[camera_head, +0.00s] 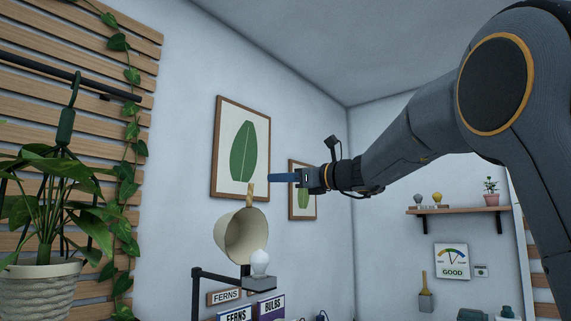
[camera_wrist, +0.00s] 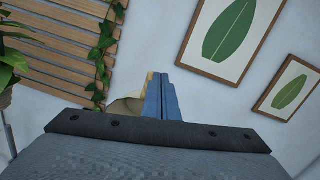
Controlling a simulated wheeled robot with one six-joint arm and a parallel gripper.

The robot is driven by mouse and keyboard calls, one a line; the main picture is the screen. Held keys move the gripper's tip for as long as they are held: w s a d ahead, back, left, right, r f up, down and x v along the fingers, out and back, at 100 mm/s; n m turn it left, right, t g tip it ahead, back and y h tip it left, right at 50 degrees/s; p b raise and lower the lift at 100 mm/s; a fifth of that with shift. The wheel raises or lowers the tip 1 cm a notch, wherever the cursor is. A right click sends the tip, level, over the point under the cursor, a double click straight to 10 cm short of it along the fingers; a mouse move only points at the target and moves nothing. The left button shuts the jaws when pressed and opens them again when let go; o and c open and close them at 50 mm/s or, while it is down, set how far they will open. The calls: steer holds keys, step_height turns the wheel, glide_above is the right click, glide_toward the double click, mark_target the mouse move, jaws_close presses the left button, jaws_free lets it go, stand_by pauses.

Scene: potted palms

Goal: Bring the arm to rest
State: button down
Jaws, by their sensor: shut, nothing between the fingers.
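My gripper (camera_head: 271,177) is at the end of my arm, which reaches in from the right in the head view. Its blue fingers are together, with nothing between them, and point left. In the wrist view the shut blue fingers (camera_wrist: 161,97) stand at the middle. A cream lamp shade (camera_head: 246,235) with a wooden knob (camera_head: 251,189) hangs just left of and below the fingertips in the head view. In the wrist view the shade (camera_wrist: 127,106) shows partly behind the fingers. I cannot tell whether the fingertips touch it.
A white bulb (camera_head: 260,262) sits on a grey block below the shade. Framed leaf pictures (camera_head: 240,150) hang behind. A shelf (camera_head: 458,210) is on the far wall.

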step_height(320, 180, up, 6)
steer(key=s+d+b, duration=0.1)
steer(key=d, duration=0.1)
steer(key=shift+s, duration=0.15)
step_height(320, 180, down, 32)
steer(key=s+d+n+g+h+b, duration=0.1)
steer(key=d+n+g+h, duration=0.2)
steer(key=n+h, duration=0.3)
steer(key=s+d+f+n+g+h, duration=0.25)
steer(key=s+f, duration=0.25)
steer(key=f, duration=0.5)
steer(key=s+d+f+n+g+h, duration=0.1)
steer(key=s+d+f+n+h, duration=0.3)
steer(key=f, duration=0.6)
steer(key=s+d+f+n+g+h+b, duration=0.1)
steer(key=s+d+f+n+g, duration=0.1)
steer(key=s+f+n, duration=0.3)
steer(key=s+d+f+n+g+h+b, duration=0.1)
steer(key=s+f+n, duration=0.5)
steer(key=s+f, duration=0.8)
steer(key=s+d+g, duration=0.1)
steer(key=s, duration=0.2)
steer(key=shift+d, duration=0.2)
